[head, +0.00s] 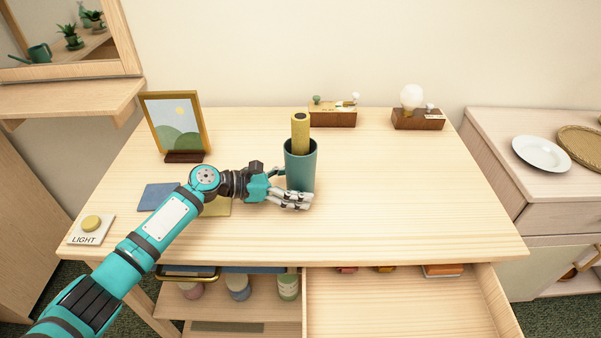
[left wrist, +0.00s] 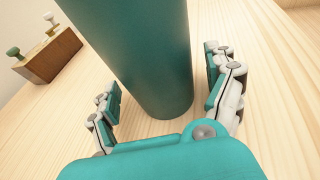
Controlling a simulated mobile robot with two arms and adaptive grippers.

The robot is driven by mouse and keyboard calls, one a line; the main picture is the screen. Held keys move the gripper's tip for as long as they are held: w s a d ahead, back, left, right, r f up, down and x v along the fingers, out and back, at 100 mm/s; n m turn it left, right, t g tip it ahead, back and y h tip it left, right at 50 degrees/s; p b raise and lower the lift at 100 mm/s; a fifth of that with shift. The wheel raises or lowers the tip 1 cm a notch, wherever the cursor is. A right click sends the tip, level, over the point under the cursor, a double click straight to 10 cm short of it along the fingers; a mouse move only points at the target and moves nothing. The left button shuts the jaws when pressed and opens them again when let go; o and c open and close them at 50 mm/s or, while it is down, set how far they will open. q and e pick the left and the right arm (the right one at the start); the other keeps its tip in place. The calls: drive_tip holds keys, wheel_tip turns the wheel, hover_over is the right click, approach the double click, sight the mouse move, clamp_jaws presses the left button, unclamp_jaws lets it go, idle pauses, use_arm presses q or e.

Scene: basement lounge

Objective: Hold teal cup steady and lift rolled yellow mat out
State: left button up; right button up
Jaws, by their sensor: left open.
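The teal cup (head: 300,172) stands upright on the wooden table. The rolled yellow mat (head: 300,133) stands in it, with its upper part above the rim and its lower part hidden inside. My left gripper (head: 283,186) is at the cup's lower left side, open, with its fingers on either side of the cup. In the left wrist view the cup (left wrist: 145,60) rises between the two spread fingers (left wrist: 165,95), and small gaps show beside it. The mat is out of the left wrist view. My right gripper is not in view.
A framed picture (head: 176,125) stands at the back left. Wooden blocks with knobs (head: 332,117) and a bulb (head: 417,119) stand at the back. A blue card (head: 158,197) and light switch (head: 91,228) lie left. An open drawer (head: 400,305) sticks out at the front. The right tabletop is clear.

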use_arm(q)
drive_tip(key=shift+c, duration=0.4)
drive_tip(key=c, duration=1.1)
